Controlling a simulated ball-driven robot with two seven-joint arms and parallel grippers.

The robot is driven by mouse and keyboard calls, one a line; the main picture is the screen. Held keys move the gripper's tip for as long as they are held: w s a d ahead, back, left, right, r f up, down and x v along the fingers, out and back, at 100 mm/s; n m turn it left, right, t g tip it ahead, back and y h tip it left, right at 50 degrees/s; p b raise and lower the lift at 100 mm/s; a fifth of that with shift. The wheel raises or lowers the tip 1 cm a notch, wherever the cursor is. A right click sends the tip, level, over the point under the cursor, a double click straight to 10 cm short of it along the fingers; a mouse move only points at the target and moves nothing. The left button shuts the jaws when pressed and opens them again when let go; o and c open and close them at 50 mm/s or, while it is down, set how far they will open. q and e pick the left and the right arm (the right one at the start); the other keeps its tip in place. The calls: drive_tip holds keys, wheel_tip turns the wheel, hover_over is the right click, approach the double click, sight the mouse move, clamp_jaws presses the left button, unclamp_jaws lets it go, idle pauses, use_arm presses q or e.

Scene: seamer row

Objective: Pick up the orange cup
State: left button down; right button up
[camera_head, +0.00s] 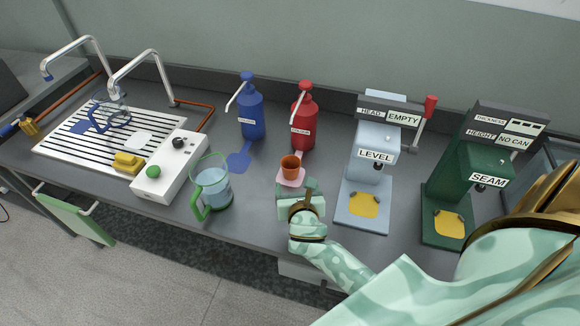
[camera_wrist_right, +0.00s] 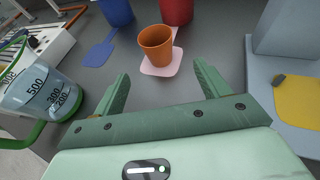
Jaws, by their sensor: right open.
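The orange cup (camera_head: 291,165) stands upright on a pink pad (camera_head: 291,180) in front of the red pump bottle (camera_head: 303,118). In the right wrist view the cup (camera_wrist_right: 156,43) is beyond the fingertips, a little left of the middle between them. My right gripper (camera_head: 305,186) is on the near side of the cup and its fingers point toward it. In the right wrist view the gripper (camera_wrist_right: 160,70) is open with nothing between its fingers, apart from the cup. My left gripper does not show.
A measuring jug (camera_head: 212,185) with a green handle stands left of the cup. A blue pump bottle (camera_head: 250,110) is behind left. The light blue level machine (camera_head: 370,160) and green seam machine (camera_head: 470,175) stand to the right.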

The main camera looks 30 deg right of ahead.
sight(293, 174)
drive_tip(key=x, duration=0.3)
drive_tip(key=b+x, duration=0.1)
drive_tip(key=x, duration=0.2)
drive_tip(key=shift+f, duration=0.3)
drive_tip(key=shift+w+d+b, duration=0.2)
drive_tip(key=shift+w+b, duration=0.05)
drive_tip(key=shift+b, duration=0.1)
drive_tip(key=shift+w+f, duration=0.1)
drive_tip(key=shift+w, duration=0.05)
drive_tip(key=b+x, duration=0.2)
drive_tip(key=x, duration=0.3)
drive_tip(key=shift+a+f, duration=0.15)
drive_tip(key=shift+f, duration=0.1)
drive_tip(key=shift+r, duration=0.1)
drive_tip(key=c, duration=1)
drive_tip(key=shift+c, duration=0.2)
drive_tip(key=shift+r, duration=0.1)
